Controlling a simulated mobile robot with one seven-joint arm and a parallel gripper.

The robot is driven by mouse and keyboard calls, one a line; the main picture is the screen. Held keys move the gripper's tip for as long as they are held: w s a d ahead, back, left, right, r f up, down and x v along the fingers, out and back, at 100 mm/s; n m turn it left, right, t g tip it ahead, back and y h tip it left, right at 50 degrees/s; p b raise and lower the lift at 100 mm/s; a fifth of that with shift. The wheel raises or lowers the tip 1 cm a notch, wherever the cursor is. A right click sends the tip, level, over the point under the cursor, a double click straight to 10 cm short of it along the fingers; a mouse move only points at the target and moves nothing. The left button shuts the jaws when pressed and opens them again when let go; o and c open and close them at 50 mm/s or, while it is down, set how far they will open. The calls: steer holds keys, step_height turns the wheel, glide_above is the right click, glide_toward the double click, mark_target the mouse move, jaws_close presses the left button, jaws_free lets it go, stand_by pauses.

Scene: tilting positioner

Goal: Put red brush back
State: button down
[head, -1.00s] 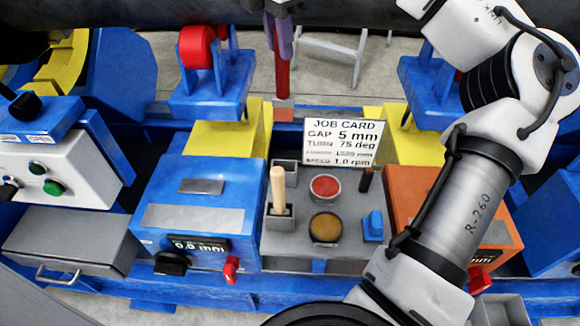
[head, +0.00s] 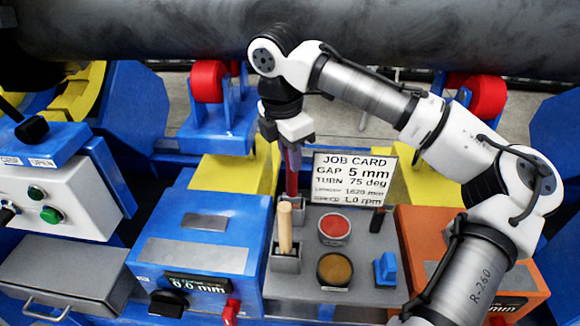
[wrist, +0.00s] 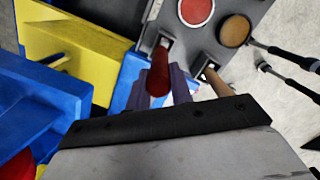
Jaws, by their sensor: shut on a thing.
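My gripper (head: 291,150) is shut on the red brush (head: 291,182), which hangs upright below the fingers. In the wrist view the red brush (wrist: 158,76) sits between the purple fingers (wrist: 164,92). Its lower end lines up with the rear grey holder (head: 296,205) on the grey panel, also visible in the wrist view (wrist: 166,42). I cannot tell whether the tip is inside the holder or just above it. A wooden-handled brush (head: 285,228) stands in the front grey holder (head: 285,262).
A red pot (head: 334,229) and a brown pot (head: 335,269) are right of the holders. The job card (head: 350,180) stands close right of my gripper. A blue box (head: 205,240) is left, an orange box (head: 430,240) right. A large dark pipe (head: 180,30) runs behind.

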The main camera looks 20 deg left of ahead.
mark_target(290, 196)
steer(key=shift+f, duration=1.5)
steer(key=c, duration=1.2)
jaws_free()
steer(key=shift+f, duration=0.1)
steer(key=shift+c, duration=0.2)
step_height(290, 196, up, 12)
steer(key=s+p, duration=0.1)
steer(key=shift+a+p, duration=0.35)
steer(key=shift+a, duration=0.05)
steer(key=shift+s, duration=0.15)
